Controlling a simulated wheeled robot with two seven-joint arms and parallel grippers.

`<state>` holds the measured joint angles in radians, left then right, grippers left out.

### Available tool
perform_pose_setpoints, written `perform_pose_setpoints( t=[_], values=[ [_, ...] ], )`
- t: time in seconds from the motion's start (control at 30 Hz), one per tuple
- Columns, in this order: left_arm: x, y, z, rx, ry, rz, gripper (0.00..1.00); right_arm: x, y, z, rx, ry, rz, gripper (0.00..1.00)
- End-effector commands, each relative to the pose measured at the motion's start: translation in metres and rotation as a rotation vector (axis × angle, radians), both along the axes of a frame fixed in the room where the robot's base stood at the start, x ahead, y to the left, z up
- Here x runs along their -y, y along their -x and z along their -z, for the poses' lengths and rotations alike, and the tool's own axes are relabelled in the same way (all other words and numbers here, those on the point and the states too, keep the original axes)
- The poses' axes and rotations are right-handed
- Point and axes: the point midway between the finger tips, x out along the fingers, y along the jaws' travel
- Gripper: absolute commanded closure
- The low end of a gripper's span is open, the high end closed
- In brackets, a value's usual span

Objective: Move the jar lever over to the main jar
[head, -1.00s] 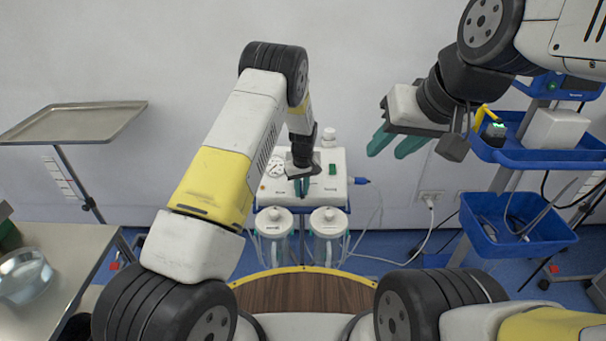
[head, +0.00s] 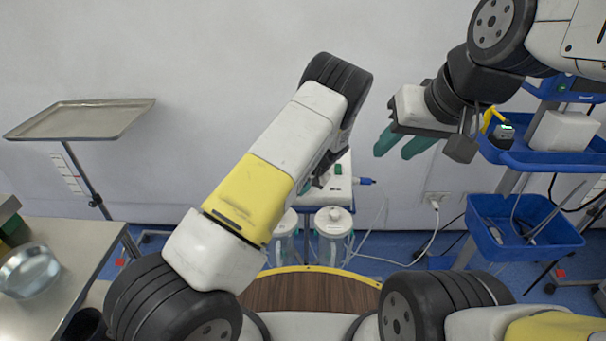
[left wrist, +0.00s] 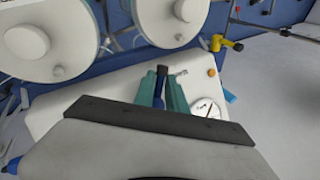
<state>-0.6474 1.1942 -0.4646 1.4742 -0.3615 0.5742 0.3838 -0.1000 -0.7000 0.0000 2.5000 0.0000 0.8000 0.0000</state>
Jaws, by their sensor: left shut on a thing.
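Two white-lidded jars hang at the unit's front, the right jar (head: 333,222) and the left jar (head: 285,224), partly hidden. I cannot tell which is the main jar. My right gripper (head: 403,145) is open and empty, raised to the right.
A pressure gauge (left wrist: 207,109) sits close beside the left gripper. A blue cart (head: 555,158) with a blue bin (head: 525,226) stands at right. A metal tray stand (head: 82,119) and a steel table (head: 75,260) are at left. Cables hang by the wall outlet.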

Motion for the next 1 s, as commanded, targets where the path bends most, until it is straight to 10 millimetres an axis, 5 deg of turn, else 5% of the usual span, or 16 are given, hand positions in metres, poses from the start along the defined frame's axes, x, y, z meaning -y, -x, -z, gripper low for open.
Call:
perform_pose_setpoints(
  t=[0.73,0.77,0.83,1.0],
  values=[
    [-0.0015,-0.0025,-0.0020,0.004,-0.048,0.070,1.00,0.0000,0.0000,0.0000,0.000,0.000,0.000,0.64],
    [-0.0016,-0.0025,-0.0020,0.004,-0.048,0.070,0.78,0.0000,0.0000,0.0000,0.000,0.000,0.000,0.64],
    [-0.0016,-0.0023,-0.0018,0.003,-0.048,0.070,0.64,0.0000,0.0000,0.0000,0.000,0.000,0.000,0.64],
    [-0.0018,-0.0017,-0.0013,0.002,-0.048,0.069,0.63,0.0000,0.0000,0.0000,0.000,0.000,0.000,0.64]
  ],
)
